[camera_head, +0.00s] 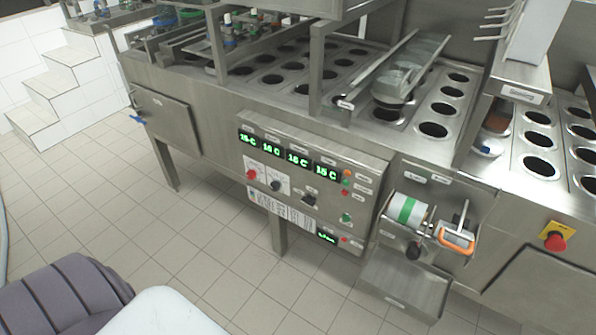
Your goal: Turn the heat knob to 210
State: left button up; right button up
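The control panel (310,178) is on the front of the steel machine, in the middle of the head view. It carries a row of green displays (287,156) that seem to read about 15 or 16 C. Below them are a red knob or button (252,174), a black round knob (276,185) and a black switch or knob (309,199). Their labels are too small to read, so I cannot tell which is the heat knob or its setting. Neither of my grippers is in view.
A roll with a green band (408,210) and an orange-framed part (456,240) stick out right of the panel. A steel chute (405,285) projects below them. A red emergency button (555,241) is far right.

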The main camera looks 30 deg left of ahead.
aim_at(252, 173)
jog(key=u, duration=1.45)
